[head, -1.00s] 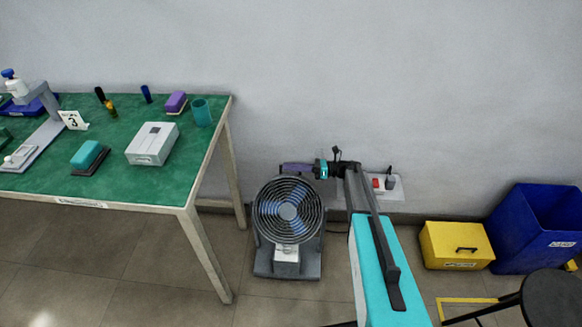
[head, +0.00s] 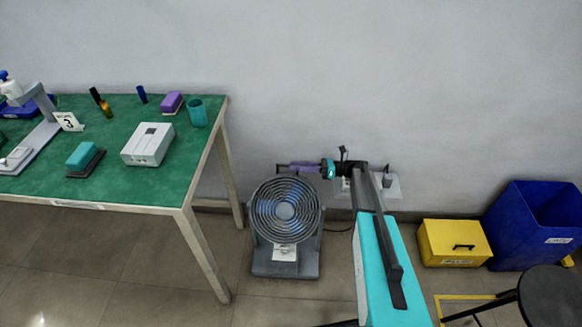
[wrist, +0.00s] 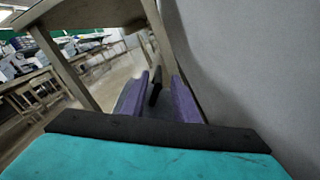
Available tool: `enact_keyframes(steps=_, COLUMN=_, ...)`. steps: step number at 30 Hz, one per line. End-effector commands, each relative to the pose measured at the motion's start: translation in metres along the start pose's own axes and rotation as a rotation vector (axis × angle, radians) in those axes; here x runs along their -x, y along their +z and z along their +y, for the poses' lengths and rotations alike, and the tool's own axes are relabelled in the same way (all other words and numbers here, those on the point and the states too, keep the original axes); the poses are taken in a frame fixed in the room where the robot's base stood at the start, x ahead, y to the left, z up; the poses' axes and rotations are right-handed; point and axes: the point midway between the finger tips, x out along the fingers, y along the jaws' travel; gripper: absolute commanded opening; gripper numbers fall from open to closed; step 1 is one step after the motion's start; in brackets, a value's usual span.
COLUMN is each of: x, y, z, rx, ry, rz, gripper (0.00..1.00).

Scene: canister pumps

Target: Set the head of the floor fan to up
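The floor fan (head: 285,247) stands on the floor just right of the green table. Its round caged head (head: 285,211) faces the head camera, and I cannot tell its exact tilt. My gripper (head: 280,168) has purple fingers and is level with the top of the fan head, seemingly behind it, pointing left. In the wrist view the two fingers (wrist: 158,95) are apart, with a dark upright piece (wrist: 155,88) showing between or beyond them. I cannot tell what that piece is or whether the fingers touch the fan.
The green table (head: 110,185) with its legs stands left of the fan. The wall is close behind my gripper. A wall socket panel (head: 393,190) is partly behind my arm. A yellow box (head: 453,240), a blue bin (head: 535,235) and a black stool (head: 550,300) stand to the right.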

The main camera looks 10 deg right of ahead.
Motion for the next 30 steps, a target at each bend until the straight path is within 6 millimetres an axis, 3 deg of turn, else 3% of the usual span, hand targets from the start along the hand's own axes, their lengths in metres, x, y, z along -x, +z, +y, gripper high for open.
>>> enact_keyframes(steps=16, x=0.085, y=0.000, z=-0.001, rx=0.000, ry=-0.002, rz=0.001, gripper=0.28)
enact_keyframes(steps=22, x=0.097, y=0.000, z=0.000, rx=0.000, ry=0.000, rz=0.001, gripper=0.28)
enact_keyframes(steps=30, x=0.099, y=0.000, z=0.000, rx=0.000, ry=0.000, rz=0.001, gripper=0.28)
